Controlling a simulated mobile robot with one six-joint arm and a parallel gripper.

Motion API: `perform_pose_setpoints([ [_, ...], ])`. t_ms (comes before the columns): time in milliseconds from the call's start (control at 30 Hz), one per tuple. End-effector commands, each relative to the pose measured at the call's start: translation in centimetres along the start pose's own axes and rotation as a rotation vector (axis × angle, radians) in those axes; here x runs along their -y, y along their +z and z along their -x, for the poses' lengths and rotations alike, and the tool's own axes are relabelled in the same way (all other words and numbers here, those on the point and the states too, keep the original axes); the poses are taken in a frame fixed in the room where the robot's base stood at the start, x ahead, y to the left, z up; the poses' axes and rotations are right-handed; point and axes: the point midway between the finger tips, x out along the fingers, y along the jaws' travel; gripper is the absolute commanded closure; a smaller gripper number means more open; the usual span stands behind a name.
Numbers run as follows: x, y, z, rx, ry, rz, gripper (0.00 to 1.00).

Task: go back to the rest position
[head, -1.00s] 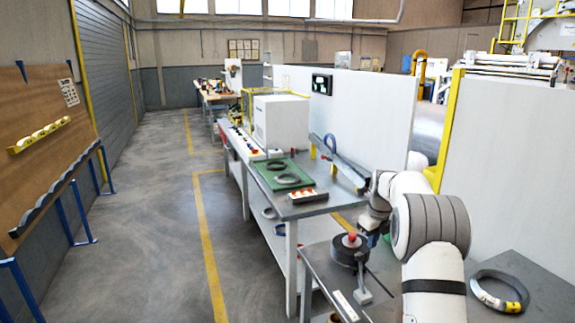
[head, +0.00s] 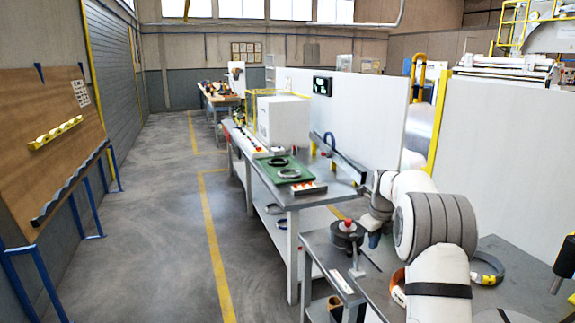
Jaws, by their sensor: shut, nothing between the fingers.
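My arm (head: 437,225) is folded at the right of the head view, with its white links and grey ribbed sleeve. My gripper (head: 374,240) shows small and dark below the wrist, beside the black round device with a red knob (head: 347,234). It is shut and holds nothing that I can see. Its fingertips are hard to make out against the bench. No coil is on the arm.
The near bench holds that device and taped rings (head: 487,269) at right, partly behind my arm. On the farther table (head: 318,199), a green mat (head: 268,174) carries dark rings, beside a button box (head: 306,188). The aisle (head: 165,215) at left is clear.

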Motion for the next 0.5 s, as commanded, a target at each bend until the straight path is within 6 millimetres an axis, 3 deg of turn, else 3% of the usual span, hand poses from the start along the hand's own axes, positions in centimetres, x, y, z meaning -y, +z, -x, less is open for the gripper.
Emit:
perform_pose_setpoints([
  [267, -2.7, -1.6, 3.4, 0.005, -0.007, 0.244, 1.0],
  [500, -6.6, -4.0, 7.1, 0.01, -0.019, 0.562, 1.0],
])
